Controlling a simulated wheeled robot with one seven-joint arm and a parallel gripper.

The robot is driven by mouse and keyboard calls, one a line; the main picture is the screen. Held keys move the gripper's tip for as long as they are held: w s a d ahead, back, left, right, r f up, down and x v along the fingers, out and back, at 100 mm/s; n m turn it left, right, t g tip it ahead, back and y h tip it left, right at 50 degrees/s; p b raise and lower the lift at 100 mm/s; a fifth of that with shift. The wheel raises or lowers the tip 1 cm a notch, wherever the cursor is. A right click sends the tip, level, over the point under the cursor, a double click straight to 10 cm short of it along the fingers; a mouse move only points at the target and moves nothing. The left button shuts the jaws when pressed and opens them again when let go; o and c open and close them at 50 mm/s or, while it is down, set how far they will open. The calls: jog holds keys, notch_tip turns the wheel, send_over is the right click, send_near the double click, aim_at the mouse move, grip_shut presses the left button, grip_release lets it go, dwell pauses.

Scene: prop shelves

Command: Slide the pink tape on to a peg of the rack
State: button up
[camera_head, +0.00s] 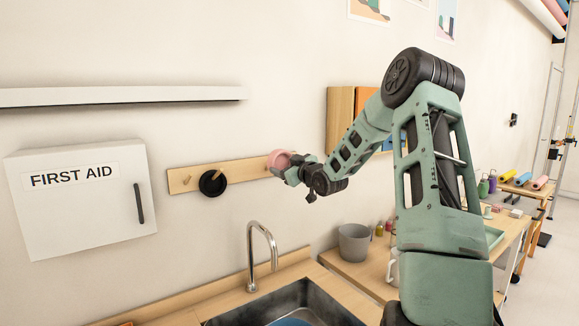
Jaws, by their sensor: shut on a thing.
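The wooden rack (240,176) is a strip fixed to the wall above the sink. A bare peg (186,179) shows near its left end. A black roll (213,184) hangs on a peg near the middle. The pink tape (278,158) is at the right end of the rack, upright, in the jaws of my gripper (289,169). My gripper is shut on it. The rack's right end is hidden behind the tape and gripper, and I cannot tell whether a peg is inside the ring.
A tap (262,240) and sink (295,300) lie below the rack. A white first aid cabinet (80,200) is to the left, and a shelf (120,96) is above. A grey bucket (354,242) stands on the counter. An orange and wooden wall unit (341,122) is near my arm.

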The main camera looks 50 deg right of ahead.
jog(key=shift+x, duration=1.2)
jog(key=w+f+b, duration=0.3)
jog(key=f+b, duration=0.1)
jog(key=shift+d+f, duration=0.1)
jog(key=shift+d, duration=0.2)
jog(key=shift+f, duration=0.35)
jog(key=shift+c, duration=0.4)
jog(key=o, duration=1.1)
jog(key=shift+o, duration=0.3)
jog(key=shift+r, duration=0.25)
jog(key=b+v, duration=0.6)
jog(key=v, duration=1.1)
jog(key=shift+s, duration=0.2)
jog(key=shift+d, duration=0.1)
